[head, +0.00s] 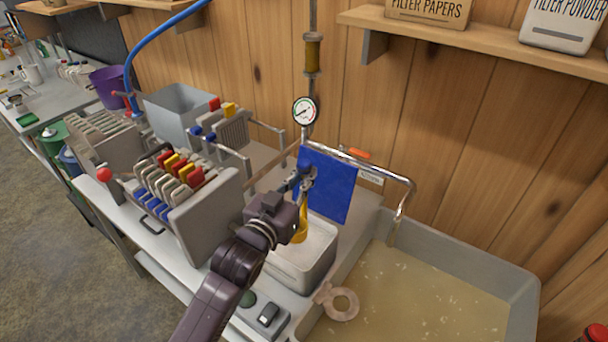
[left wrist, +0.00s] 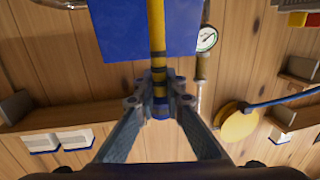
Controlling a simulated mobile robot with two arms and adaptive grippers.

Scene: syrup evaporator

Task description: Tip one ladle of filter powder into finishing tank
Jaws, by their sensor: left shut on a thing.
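My left gripper (head: 303,178) is shut on the upper handle of a yellow ladle (head: 300,228). The handle also shows between the fingers in the left wrist view (left wrist: 157,40), with a blue end cap (left wrist: 163,113). In the head view the ladle hangs about upright over the grey tub (head: 300,279) of white powder (head: 317,238). Its bowl is hidden, so I cannot tell whether it is in the powder or holds any. The grey finishing tank (head: 450,256), holding cloudy amber liquid (head: 425,295), stands to the right. My right gripper is not in view.
A metal pipe with a spout (head: 405,205) reaches over the tank's back left corner. A blue cloth (head: 326,185) hangs behind the tub. A filter press (head: 205,215) stands left of my arm.

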